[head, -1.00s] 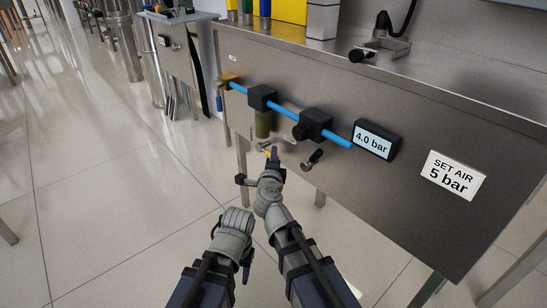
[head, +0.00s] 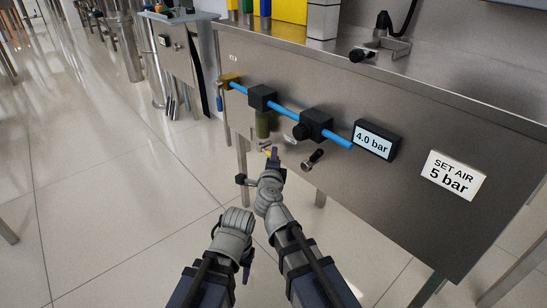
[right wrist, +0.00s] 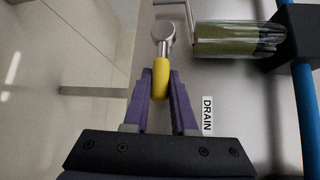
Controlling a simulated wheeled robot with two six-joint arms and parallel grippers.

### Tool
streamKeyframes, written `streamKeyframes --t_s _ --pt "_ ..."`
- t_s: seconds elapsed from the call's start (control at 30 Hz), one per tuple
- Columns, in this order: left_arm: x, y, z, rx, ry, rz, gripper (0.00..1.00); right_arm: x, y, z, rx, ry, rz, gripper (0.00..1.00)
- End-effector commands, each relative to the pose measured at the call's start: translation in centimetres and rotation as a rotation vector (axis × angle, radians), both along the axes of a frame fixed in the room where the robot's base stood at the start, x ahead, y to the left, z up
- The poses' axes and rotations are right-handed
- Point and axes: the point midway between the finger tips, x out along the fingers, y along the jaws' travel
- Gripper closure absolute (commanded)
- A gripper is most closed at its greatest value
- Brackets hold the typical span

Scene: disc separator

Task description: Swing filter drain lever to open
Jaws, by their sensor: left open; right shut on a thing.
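The drain lever has a yellow handle (right wrist: 161,80) on a round metal pivot (right wrist: 163,32), which stands beside the filter in the right wrist view. In the head view only a bit of yellow (head: 267,153) shows at my fingertips. My right gripper (right wrist: 160,92) is shut on the yellow handle, with a purple finger on each side; it also shows in the head view (head: 273,154). The filter bowl (right wrist: 238,40) is clear with olive contents and hangs under a black block. My left gripper (head: 246,268) is open and low, away from the panel; its fingers are mostly hidden.
A DRAIN label (right wrist: 207,115) is beside the handle. A blue air line (head: 286,110) runs along the steel panel to a black regulator (head: 313,125) and a 4.0 bar display (head: 374,140). A sign (head: 453,176) reads SET AIR 5 bar. Open floor lies left.

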Motion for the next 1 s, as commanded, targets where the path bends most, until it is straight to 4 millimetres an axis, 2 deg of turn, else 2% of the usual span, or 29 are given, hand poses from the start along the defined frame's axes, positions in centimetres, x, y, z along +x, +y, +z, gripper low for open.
streamKeyframes --t_s 0.4,0.7,1.0 --pt "0.0 0.0 -0.1 0.0 0.0 0.0 0.5 0.0 0.0 -0.1 0.001 -0.001 0.001 1.0" --pt "0.0 0.0 -2.7 0.0 0.0 0.0 0.5 0.0 0.0 -1.1 0.057 -0.081 -0.002 1.0" --pt "0.0 0.0 -2.8 0.0 0.0 0.0 0.5 0.0 0.1 -0.8 0.075 -0.101 0.001 1.0"
